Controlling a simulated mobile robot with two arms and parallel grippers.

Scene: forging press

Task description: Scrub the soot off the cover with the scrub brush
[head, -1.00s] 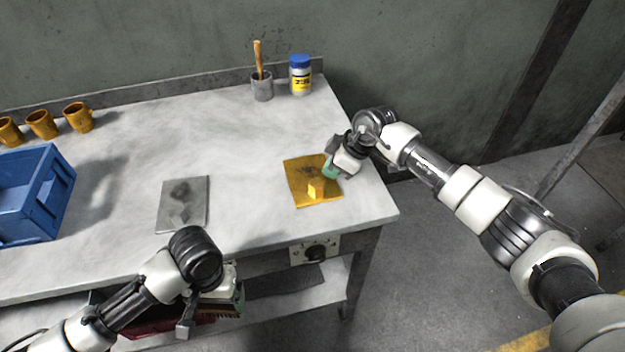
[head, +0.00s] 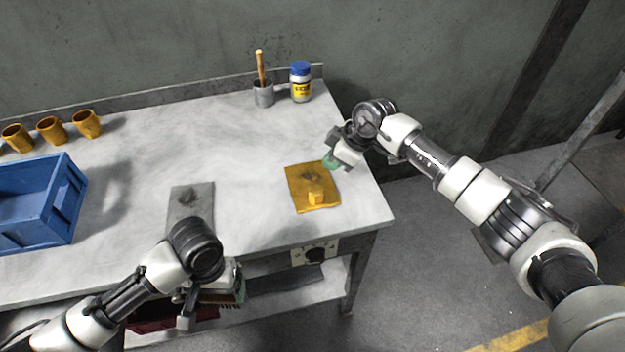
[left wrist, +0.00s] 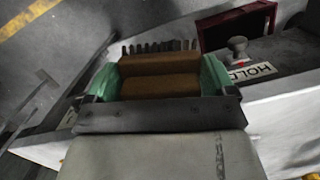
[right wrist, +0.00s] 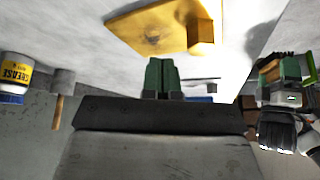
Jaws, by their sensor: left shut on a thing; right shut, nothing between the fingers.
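A yellow plate with a raised block (head: 300,180) lies near the table's right end, with a dark soot smudge; it also shows in the right wrist view (right wrist: 135,25). A grey plate (head: 203,193) with a dark smudge lies further left, its near part hidden by my left arm. I cannot tell by looks alone which is the cover. My left gripper (head: 237,280) is shut on the scrub brush (left wrist: 160,80), a brown block with dark bristles, in front of the table's near edge. My right gripper (head: 331,161) is shut and empty at the yellow plate's far edge (right wrist: 162,75).
A blue crate (head: 75,205) and several orange cups (head: 52,130) stand at the left. A grey pot (head: 264,96) with a wooden handle and a grease jar (head: 301,88) stand at the back. A shelf (head: 275,305) lies below the tabletop. The table's middle is clear.

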